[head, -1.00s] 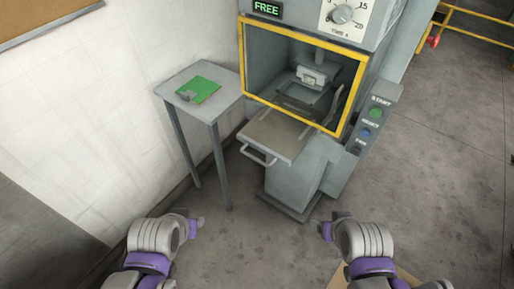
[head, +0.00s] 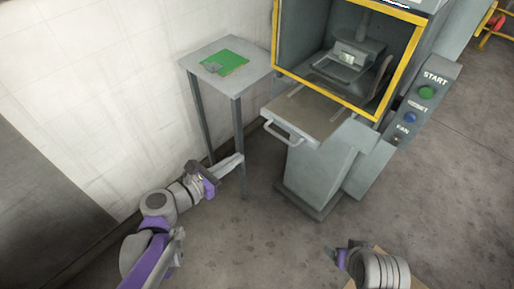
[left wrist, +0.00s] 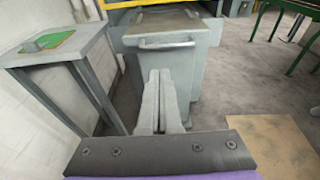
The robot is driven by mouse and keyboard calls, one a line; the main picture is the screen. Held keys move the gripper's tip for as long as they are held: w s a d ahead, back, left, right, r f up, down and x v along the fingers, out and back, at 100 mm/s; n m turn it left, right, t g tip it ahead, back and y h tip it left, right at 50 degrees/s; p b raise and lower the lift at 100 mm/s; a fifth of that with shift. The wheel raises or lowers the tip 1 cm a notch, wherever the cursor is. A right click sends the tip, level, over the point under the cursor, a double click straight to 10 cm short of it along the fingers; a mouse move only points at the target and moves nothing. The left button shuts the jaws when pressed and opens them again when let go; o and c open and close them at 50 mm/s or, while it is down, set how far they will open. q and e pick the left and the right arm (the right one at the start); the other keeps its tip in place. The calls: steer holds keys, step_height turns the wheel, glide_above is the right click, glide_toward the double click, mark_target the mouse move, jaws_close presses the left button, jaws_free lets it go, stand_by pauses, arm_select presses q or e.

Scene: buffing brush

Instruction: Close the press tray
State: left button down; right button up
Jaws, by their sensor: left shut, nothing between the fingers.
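The press tray (head: 310,112) sticks out of the front of the grey press, with its white bar handle (head: 282,132) facing me. In the left wrist view the tray (left wrist: 165,22) and its handle (left wrist: 167,42) are straight ahead, beyond the fingertips. My left gripper (head: 240,160) is shut and empty, below and to the left of the handle and apart from it. Its two fingers lie together in the left wrist view (left wrist: 160,78). My right gripper (head: 340,258) is low at the right, far from the tray; its fingers are too small to judge.
A small grey side table (head: 240,82) with a green board (head: 225,63) stands left of the press. A yellow frame (head: 325,95) surrounds the press opening. A button panel (head: 418,105) is on the press's right side.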

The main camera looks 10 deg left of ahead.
mark_target(309, 103)
arm_select(q)
steer(key=b+x, duration=0.1)
steer(key=x, duration=1.2)
steer(key=shift+w+d, duration=0.25)
steer(key=r+x, duration=0.1)
steer(key=x, duration=0.5)
steer(key=r+b+x, duration=0.1)
steer(key=r+x, duration=0.1)
steer(key=x, duration=0.5)
steer(key=d+r+x, duration=0.1)
steer(key=x, duration=0.6)
steer(key=shift+w+a+r, duration=0.1)
steer(key=shift+w+r, duration=0.1)
steer(key=shift+w, duration=0.05)
steer(key=shift+r, duration=0.2)
